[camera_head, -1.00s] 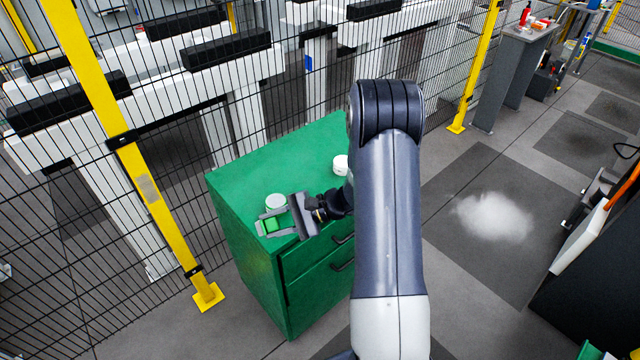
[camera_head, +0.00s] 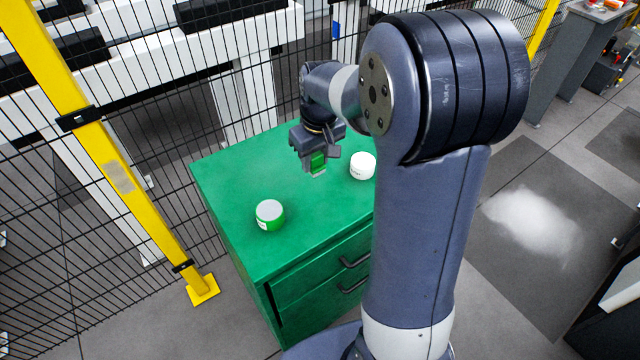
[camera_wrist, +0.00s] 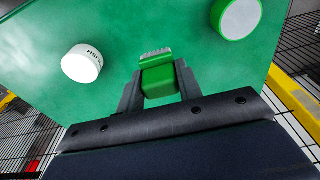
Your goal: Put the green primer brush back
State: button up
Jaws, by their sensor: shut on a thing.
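My gripper (camera_head: 318,165) is shut on the green primer brush (camera_head: 318,161), above the green cabinet top between two jars. In the wrist view the green brush (camera_wrist: 158,78) sits between the fingers of my gripper (camera_wrist: 159,85), its pale bristle end pointing away from the palm. A jar with a green body and grey lid (camera_head: 269,214) stands on the cabinet at the front left; it also shows in the wrist view (camera_wrist: 240,17). A white jar (camera_head: 363,165) stands to the right of the brush; it shows at left in the wrist view (camera_wrist: 82,64) with dark lettering.
The green cabinet (camera_head: 225,190) has drawers with dark handles (camera_head: 354,262). A black wire fence (camera_head: 170,130) with a yellow post (camera_head: 120,175) runs behind and left of it. The cabinet top around the jars is clear.

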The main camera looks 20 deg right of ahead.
notch_tip(320, 180, down, 10)
jog(key=shift+w+r+p, duration=0.1)
jog(key=shift+r+p, duration=0.1)
jog(key=shift+p, duration=0.1)
jog(key=shift+f, duration=0.1)
jog(key=o, duration=0.9)
jog(key=r, duration=0.4)
jog(key=s+r, duration=0.1)
jog(key=r, duration=0.7)
jog(key=shift+s+d, duration=0.2)
jog(key=shift+d, duration=0.1)
